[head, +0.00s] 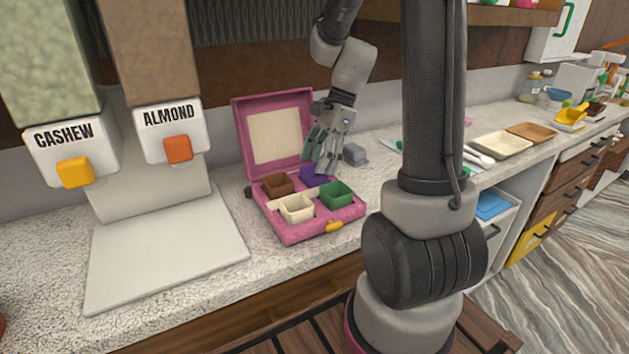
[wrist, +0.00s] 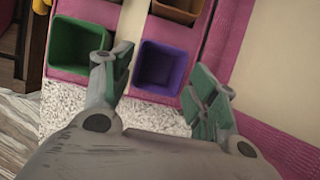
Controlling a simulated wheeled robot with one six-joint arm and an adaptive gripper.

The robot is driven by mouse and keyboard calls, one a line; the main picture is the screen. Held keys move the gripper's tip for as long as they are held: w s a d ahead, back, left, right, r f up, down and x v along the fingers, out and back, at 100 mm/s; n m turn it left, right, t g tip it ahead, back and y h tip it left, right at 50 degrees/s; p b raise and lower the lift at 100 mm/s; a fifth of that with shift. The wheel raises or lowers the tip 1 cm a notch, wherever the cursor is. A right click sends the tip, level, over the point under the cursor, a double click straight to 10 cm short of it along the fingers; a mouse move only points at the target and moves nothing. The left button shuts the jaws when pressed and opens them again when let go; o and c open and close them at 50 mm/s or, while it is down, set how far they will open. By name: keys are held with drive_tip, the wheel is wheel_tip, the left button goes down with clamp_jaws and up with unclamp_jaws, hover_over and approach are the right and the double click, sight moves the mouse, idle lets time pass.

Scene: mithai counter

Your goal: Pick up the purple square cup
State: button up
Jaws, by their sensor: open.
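The purple square cup (head: 316,175) sits in the back right compartment of the open pink box (head: 297,239). In the head view my gripper partly hides it. In the wrist view the purple cup (wrist: 160,67) is seen from above, empty, between and just beyond my fingertips. My gripper (head: 325,160) is above the back right of the box, pointing down, with its fingers apart. In the wrist view my gripper (wrist: 163,75) has one finger on each side of the cup's near part; I cannot tell whether either finger touches it.
A green cup (head: 336,195), a cream cup (head: 297,208) and a brown cup (head: 278,185) fill the other compartments. The raised pink lid (head: 273,134) stands behind the box. Cashew and almond dispensers (head: 172,134) stand at left.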

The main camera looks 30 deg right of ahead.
sight(314, 179)
drive_tip(key=x, duration=0.4)
drive_tip(key=shift+d, duration=0.1)
drive_tip(key=shift+c, duration=0.2)
drive_tip(key=c, duration=0.5)
